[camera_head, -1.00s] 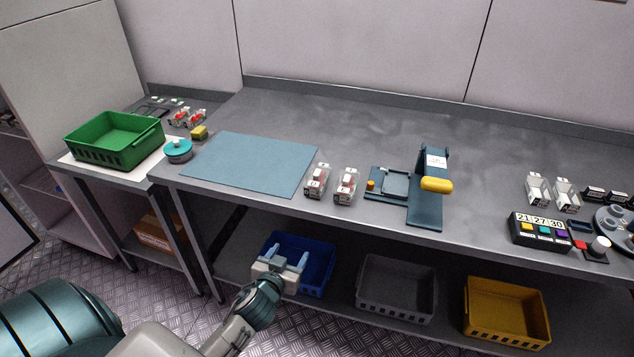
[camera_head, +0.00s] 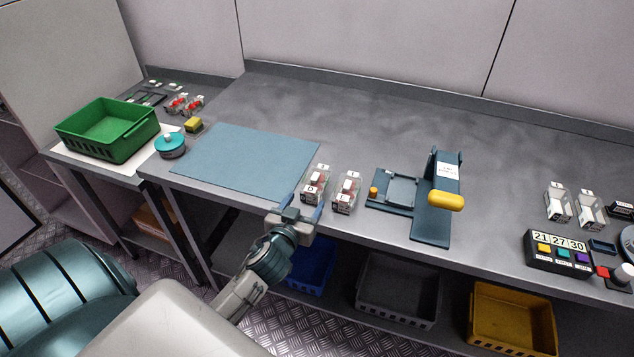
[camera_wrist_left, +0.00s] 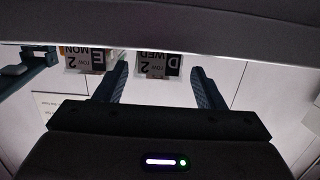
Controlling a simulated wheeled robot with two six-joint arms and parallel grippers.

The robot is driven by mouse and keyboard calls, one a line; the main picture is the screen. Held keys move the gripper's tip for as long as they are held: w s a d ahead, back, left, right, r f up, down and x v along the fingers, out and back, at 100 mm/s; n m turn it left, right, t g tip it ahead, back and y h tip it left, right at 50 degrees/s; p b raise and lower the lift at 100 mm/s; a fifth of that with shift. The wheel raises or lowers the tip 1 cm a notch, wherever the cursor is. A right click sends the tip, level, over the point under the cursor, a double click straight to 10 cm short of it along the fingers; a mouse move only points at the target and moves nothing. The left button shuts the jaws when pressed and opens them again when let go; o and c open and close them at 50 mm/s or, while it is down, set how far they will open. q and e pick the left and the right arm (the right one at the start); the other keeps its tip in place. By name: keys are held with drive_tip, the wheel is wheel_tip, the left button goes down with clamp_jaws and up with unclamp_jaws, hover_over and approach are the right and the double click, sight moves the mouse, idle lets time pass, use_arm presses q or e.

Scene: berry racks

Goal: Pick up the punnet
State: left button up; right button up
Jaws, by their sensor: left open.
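Two clear punnets with red and white contents stand side by side at the bench's front edge: the left punnet (camera_head: 315,184) and the right punnet (camera_head: 346,191). My left gripper (camera_head: 300,214) is open and empty just in front of the left punnet, at the bench edge. In the left wrist view a label reading D, WED (camera_wrist_left: 159,66) shows between the open fingers (camera_wrist_left: 160,85). A label reading E, MON (camera_wrist_left: 84,60) shows to the left of them. The punnet bodies are mostly hidden there. My right gripper is not in view.
A blue mat (camera_head: 245,160) lies left of the punnets. A dark blue stand with a yellow handle (camera_head: 445,201) is to the right. A green crate (camera_head: 108,130) sits on the left side table. Blue, grey (camera_head: 398,290) and yellow (camera_head: 512,318) crates are on the lower shelf.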

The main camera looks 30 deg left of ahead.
sight(308, 196)
use_arm(q)
drive_tip(key=shift+p+x, duration=0.3)
drive_tip(key=shift+x, duration=0.85)
drive_tip(key=shift+w+a, duration=0.1)
drive_tip(key=shift+w, duration=0.25)
drive_tip(key=shift+w+r, duration=0.1)
drive_tip(key=shift+w, duration=0.2)
drive_tip(key=p+x, duration=0.2)
drive_tip(key=x, duration=0.2)
drive_tip(key=shift+r+p, duration=0.1)
drive_tip(key=shift+p, duration=0.2)
drive_tip(key=shift+w+a+f, duration=0.1)
drive_tip(key=shift+w+f, duration=0.1)
drive_tip(key=shift+w, duration=0.2)
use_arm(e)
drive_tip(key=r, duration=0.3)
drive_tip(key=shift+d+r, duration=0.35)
use_arm(q)
drive_tip(key=shift+s, duration=0.1)
drive_tip(key=shift+c, duration=0.2)
drive_tip(key=c, duration=0.7)
drive_tip(key=shift+c, duration=0.2)
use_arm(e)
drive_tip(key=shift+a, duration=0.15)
